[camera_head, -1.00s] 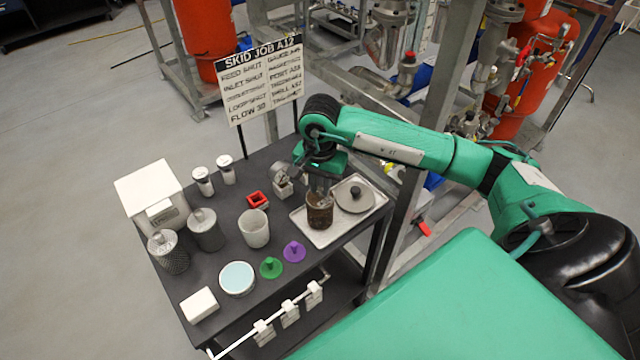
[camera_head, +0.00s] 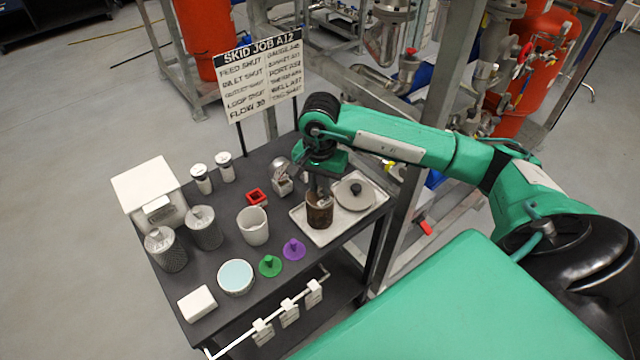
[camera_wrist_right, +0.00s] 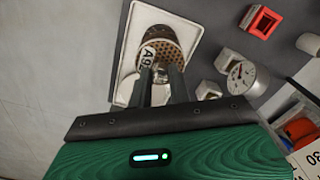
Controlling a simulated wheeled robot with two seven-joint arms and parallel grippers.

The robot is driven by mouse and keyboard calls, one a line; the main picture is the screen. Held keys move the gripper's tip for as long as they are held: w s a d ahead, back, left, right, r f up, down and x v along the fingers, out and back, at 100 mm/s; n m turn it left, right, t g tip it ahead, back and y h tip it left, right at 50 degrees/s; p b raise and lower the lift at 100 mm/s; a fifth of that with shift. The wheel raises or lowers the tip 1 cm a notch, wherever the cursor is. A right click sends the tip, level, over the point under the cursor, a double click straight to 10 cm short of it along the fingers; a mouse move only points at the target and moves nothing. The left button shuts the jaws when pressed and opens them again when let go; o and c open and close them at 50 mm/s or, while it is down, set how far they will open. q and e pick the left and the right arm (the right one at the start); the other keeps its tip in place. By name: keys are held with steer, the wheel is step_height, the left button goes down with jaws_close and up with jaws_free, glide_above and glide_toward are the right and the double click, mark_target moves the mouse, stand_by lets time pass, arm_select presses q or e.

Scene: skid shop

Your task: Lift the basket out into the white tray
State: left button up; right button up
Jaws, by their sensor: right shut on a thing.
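The basket (camera_head: 319,213) is a brown, rusty-looking cylinder over the near left part of the white tray (camera_head: 343,219). In the right wrist view its perforated face (camera_wrist_right: 172,60) shows, with a white tag beside it. My right gripper (camera_head: 319,192) points down over the basket and is shut on its upper part. Its two fingers (camera_wrist_right: 163,82) come down by the perforated face; the exact grip point is hard to see. I cannot tell whether the basket touches the tray floor. My left gripper is not in view.
A grey knobbed lid (camera_head: 355,193) lies in the tray beside the basket. A gauge block (camera_head: 282,178), red square (camera_head: 256,197), pale open cup (camera_head: 253,226), and green (camera_head: 270,265) and purple (camera_head: 293,249) knobs stand left of the tray. A sign (camera_head: 262,75) rises behind.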

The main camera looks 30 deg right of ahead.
steer(key=o, duration=0.9)
steer(key=shift+c, duration=0.2)
steer(key=shift+o, duration=0.4)
steer(key=shift+o, duration=1.1)
steer(key=shift+r+p, duration=1.45)
steer(key=shift+r, duration=2.3)
